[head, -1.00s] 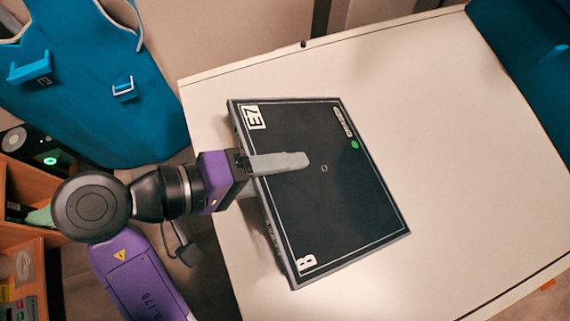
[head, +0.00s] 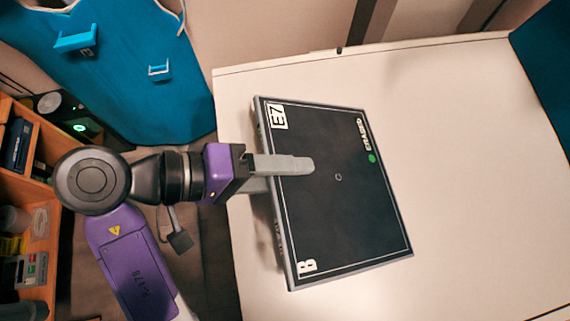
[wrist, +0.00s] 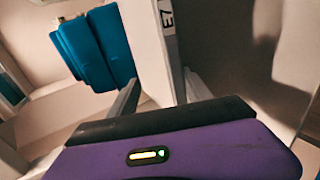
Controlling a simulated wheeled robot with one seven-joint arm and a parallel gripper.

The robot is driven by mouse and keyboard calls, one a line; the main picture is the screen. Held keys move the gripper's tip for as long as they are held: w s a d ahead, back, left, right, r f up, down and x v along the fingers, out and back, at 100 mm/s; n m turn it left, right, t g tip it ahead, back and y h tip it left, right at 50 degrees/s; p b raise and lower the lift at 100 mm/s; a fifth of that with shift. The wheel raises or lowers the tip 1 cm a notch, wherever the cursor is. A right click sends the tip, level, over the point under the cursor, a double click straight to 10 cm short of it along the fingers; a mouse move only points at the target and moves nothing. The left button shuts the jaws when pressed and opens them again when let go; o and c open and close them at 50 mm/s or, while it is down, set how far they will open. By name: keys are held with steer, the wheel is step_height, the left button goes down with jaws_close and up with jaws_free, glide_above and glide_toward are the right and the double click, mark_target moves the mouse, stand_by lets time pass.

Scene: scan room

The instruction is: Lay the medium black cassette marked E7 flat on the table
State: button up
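The black cassette (head: 345,215) is a flat square panel with a grey rim, a white "E7" label at its upper left corner, a "B" at its lower left and a green dot. It is face up over the white table (head: 465,170). My gripper (head: 290,168) grips its left edge, one finger across the top face and the other underneath. In the wrist view, the cassette's pale edge (wrist: 150,55) with "E7" lies between the fingers. The lower finger keeps the near edge off the table; I cannot tell the exact gap or whether the far edge touches.
The table is bare to the right of the cassette. A teal apron (head: 115,75) hangs at the upper left. An orange-brown shelf (head: 35,255) with small items stands at the left. A blue-teal panel (head: 545,85) borders the table at the upper right.

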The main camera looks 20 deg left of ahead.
steer(key=o, duration=0.6)
steer(key=b+v, duration=0.1)
steer(key=v, duration=0.6)
steer(key=shift+s+a+r, duration=0.2)
steer(key=shift+a, duration=0.1)
stand_by(0.4)
